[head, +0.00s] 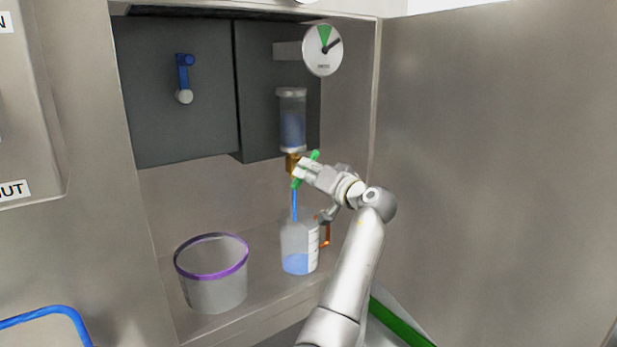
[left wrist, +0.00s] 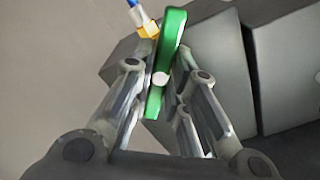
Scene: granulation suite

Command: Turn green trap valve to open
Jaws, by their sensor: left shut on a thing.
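The green trap valve handle (head: 314,156) sits on a brass fitting (head: 292,163) below a clear cylinder (head: 291,118) that holds blue liquid. My left gripper (head: 301,172) is shut on the green handle. In the left wrist view the handle (left wrist: 172,40) stands between both fingers (left wrist: 158,85), tilted, with its lower end towards the palm. A blue stream (head: 294,204) runs down from the fitting into a clear jug (head: 299,236) with blue liquid in its bottom. Part of the handle is hidden by the fingers. My right gripper is not in view.
A grey bucket with a purple rim (head: 213,280) stands left of the jug on the cabinet floor. A dial gauge (head: 322,50) is above right of the cylinder. A blue lever (head: 183,75) is on the back panel. Cabinet walls enclose the recess.

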